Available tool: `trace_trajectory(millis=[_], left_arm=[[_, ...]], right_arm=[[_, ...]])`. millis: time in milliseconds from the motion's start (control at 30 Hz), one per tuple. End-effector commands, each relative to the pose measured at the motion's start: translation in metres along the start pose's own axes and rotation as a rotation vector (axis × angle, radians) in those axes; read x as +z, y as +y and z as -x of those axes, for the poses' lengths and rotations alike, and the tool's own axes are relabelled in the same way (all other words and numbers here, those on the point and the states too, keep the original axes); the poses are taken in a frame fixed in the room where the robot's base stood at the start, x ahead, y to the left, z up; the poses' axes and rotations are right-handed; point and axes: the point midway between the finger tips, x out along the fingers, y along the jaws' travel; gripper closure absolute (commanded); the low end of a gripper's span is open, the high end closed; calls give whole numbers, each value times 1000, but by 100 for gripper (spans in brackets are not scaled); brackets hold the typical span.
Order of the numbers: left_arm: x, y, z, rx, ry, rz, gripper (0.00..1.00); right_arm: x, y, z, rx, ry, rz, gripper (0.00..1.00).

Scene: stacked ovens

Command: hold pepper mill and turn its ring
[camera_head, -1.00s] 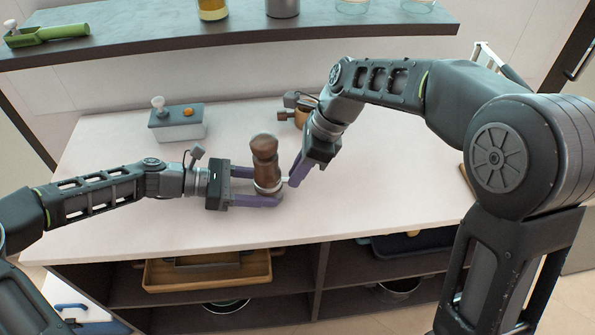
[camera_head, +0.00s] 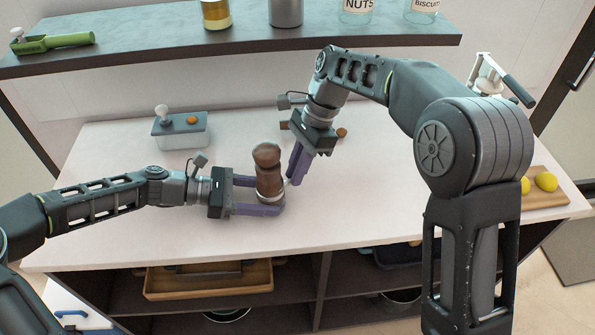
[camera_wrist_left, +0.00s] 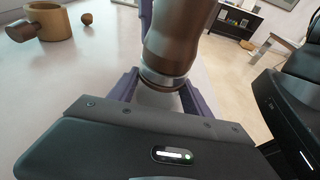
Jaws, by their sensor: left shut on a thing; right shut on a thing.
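The brown wooden pepper mill (camera_head: 268,162) stands upright on the white counter, and in the left wrist view its lower body (camera_wrist_left: 175,42) rises between my fingers. A pale metal ring (camera_head: 269,196) circles it near the bottom; the ring also shows in the left wrist view (camera_wrist_left: 163,80). My left gripper (camera_head: 270,197) reaches in from the left and is shut on the mill low down. My right gripper (camera_head: 294,180) comes down from the upper right, shut at the ring's right side. What lies between its fingertips is small and mostly hidden, seemingly a ring tab.
A grey-lidded box (camera_head: 181,135) stands at the back left of the counter. A board with lemons (camera_head: 546,182) is at right. A shelf (camera_head: 240,38) overhangs the back; the front counter is clear.

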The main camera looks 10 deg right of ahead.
Motion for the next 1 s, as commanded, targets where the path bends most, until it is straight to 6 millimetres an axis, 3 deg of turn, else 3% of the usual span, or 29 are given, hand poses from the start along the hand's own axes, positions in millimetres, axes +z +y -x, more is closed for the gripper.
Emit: trace_trajectory(millis=[367, 400, 667, 1000], left_arm=[[0, -1, 0, -3, -1, -1, 66], [0, -1, 0, -3, -1, -1, 66], [0, -1, 0, -3, -1, -1, 66], [0, -1, 0, -2, 0, 0, 66]], right_arm=[[0, -1, 0, 1, 2, 9, 100], [0, -1, 0, 1, 2, 9, 86], [0, -1, 0, 1, 2, 8, 65], [0, -1, 0, 2, 1, 8, 65]])
